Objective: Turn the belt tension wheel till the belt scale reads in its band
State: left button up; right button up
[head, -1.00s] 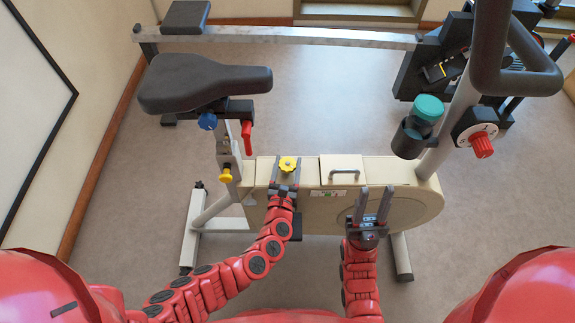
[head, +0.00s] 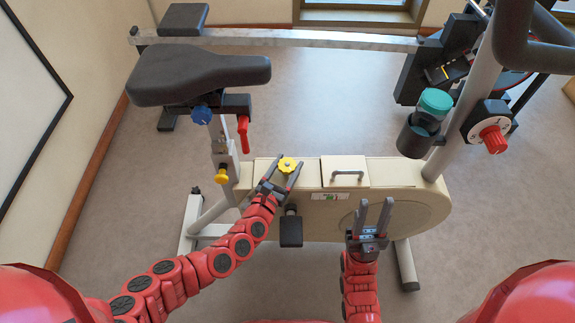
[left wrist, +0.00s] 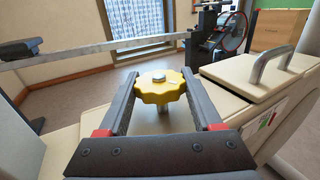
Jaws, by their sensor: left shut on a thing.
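The yellow lobed tension wheel (head: 287,164) stands on top of the exercise bike's cream housing (head: 400,175). In the left wrist view the wheel (left wrist: 160,88) sits between my two fingers on a short stem. My left gripper (head: 286,168) is shut on the wheel, one finger on each side of it. A small white label with green and red marks (head: 330,196), perhaps the belt scale, is on the housing's side; it also shows in the left wrist view (left wrist: 265,122), too small to read. My right gripper (head: 376,203) is open and empty in front of the housing.
A lid with a grey handle (head: 347,173) lies right of the wheel. The saddle (head: 195,75) overhangs at the left, with a yellow knob (head: 221,176) below it. A pedal (head: 291,230) hangs below my left gripper. A red knob (head: 493,138) and a teal-capped bottle (head: 434,103) are at the right.

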pick_arm(q)
jog(key=o, duration=1.4)
jog(key=shift+c, duration=0.2)
jog(key=v, duration=1.7)
jog(key=shift+s, duration=0.25)
jog(key=shift+a, duration=0.1)
